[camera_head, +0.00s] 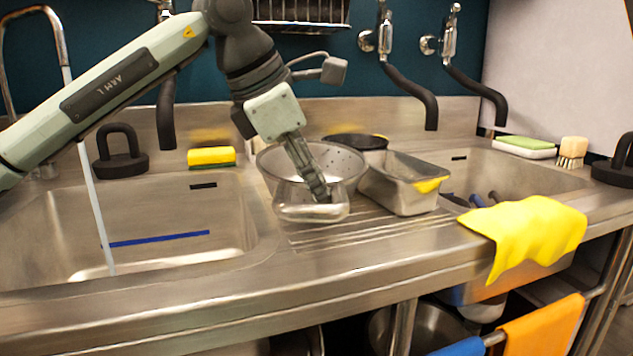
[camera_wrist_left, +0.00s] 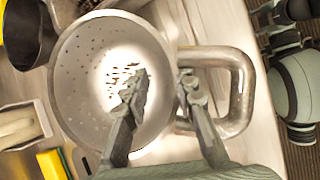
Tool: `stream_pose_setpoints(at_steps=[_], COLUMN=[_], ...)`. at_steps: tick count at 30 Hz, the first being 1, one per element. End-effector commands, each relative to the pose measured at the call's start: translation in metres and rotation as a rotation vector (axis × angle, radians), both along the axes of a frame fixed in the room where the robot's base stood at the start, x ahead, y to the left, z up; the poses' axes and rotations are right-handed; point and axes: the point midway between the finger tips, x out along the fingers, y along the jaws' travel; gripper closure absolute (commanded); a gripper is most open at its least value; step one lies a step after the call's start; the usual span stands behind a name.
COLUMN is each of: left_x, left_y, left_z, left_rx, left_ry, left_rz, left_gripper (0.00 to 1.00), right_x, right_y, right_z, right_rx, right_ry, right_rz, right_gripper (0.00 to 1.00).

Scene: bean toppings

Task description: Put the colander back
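The metal colander (camera_head: 335,160) stands upright on the ribbed drainboard between the two sink basins. Its perforated bowl (camera_wrist_left: 75,85) fills the left of the left wrist view, and its loop handle (camera_wrist_left: 240,95) points right there, toward the counter's front edge. My left gripper (camera_head: 322,195) is lowered over the handle side of the colander. In the left wrist view my left gripper (camera_wrist_left: 164,82) has one finger over the bowl and the other beyond the rim, over the handle opening. The fingers are apart, with no clear grip seen. My right gripper is not in view.
A metal loaf-shaped pan (camera_head: 405,185) stands close right of the colander, with a dark pan (camera_head: 356,141) behind. A yellow cloth (camera_head: 530,228) hangs over the front edge. A sponge (camera_head: 211,157) lies behind the left basin (camera_head: 150,255). Taps (camera_head: 432,105) hang at the back.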

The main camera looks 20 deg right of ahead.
Motion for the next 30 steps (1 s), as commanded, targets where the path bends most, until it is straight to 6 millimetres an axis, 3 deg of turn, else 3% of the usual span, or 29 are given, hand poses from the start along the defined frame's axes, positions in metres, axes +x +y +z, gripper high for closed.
stream_pose_setpoints(at_steps=[8, 21, 30], left_x=[-0.001, -0.017, -0.022], left_y=[0.004, 0.045, 0.057], left_z=[0.009, 0.085, 0.105], left_rx=[-0.001, 0.000, 0.001], left_ry=[-0.003, -0.003, -0.001], left_rz=[0.001, 0.000, 0.000], left_gripper=[0.74, 0.74, 0.74], right_x=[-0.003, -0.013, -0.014], right_y=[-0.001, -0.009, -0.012], right_z=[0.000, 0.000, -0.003], right_rx=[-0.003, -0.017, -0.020], right_ry=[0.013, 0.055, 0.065], right_rz=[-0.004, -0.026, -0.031], right_gripper=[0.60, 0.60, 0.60])
